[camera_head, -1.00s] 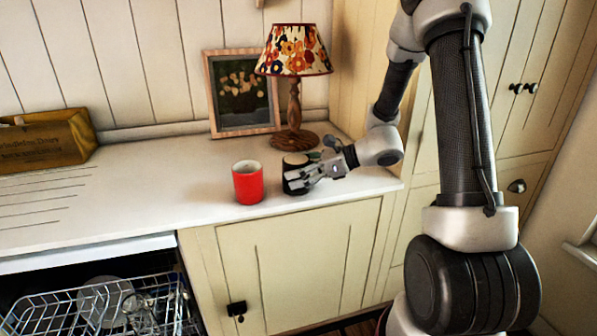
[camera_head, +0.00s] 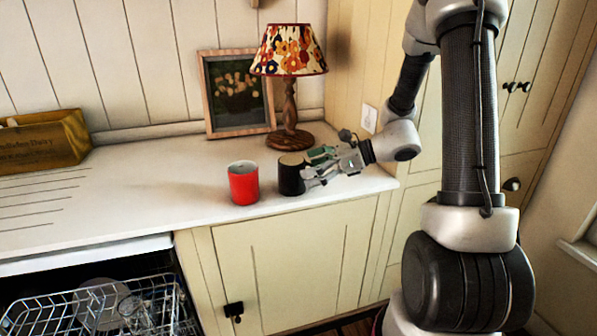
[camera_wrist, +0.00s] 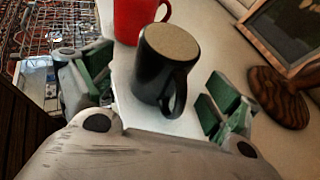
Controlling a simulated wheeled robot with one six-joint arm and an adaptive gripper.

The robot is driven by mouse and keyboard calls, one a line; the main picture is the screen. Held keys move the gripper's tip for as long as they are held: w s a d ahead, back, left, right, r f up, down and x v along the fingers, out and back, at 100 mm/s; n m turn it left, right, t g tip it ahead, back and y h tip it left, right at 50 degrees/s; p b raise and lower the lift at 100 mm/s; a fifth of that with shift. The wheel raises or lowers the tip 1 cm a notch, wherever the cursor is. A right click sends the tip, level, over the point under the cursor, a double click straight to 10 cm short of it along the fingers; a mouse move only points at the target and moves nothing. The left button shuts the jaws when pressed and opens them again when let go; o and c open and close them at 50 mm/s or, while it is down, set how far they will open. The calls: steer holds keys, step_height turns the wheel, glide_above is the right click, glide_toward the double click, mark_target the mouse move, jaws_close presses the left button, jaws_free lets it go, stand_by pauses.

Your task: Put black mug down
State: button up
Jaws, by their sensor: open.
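The black mug (camera_head: 291,175) stands upright on the white countertop (camera_head: 150,205), to the right of a red mug (camera_head: 243,184). In the wrist view the black mug (camera_wrist: 163,75) shows a tan top surface and its handle turned toward my gripper. My gripper (camera_head: 318,166) is open at the mug's right side, with its fingers pointing at the mug. In the wrist view the green-padded fingers of my gripper (camera_wrist: 155,92) are spread wide, one on either side of the mug, with gaps showing. The mug's base rests on the counter.
A lamp (camera_head: 290,90) with a floral shade and a framed picture (camera_head: 238,95) stand behind the mugs. A wooden box (camera_head: 42,142) is at the far left. An open dishwasher rack (camera_head: 100,305) is below left. The counter's left-middle is clear.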

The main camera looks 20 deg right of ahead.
steer(key=shift+v, duration=1.25)
steer(key=s+r+n+g+h, duration=0.3)
steer(key=s+n, duration=0.4)
steer(key=s, duration=0.1)
steer(key=s+r+n+g+h, duration=0.25)
steer(key=s+n, duration=0.35)
steer(key=s, duration=0.3)
steer(key=s+d+r+n+t+h, duration=0.3)
steer(key=s+d+r+n+h, duration=0.3)
steer(key=d+n, duration=0.3)
steer(key=shift+s+r+n, duration=0.4)
steer(key=shift+s+n, duration=0.1)
steer(key=shift+n, duration=0.2)
steer(key=shift+o, duration=0.4)
steer(key=shift+h, duration=0.25)
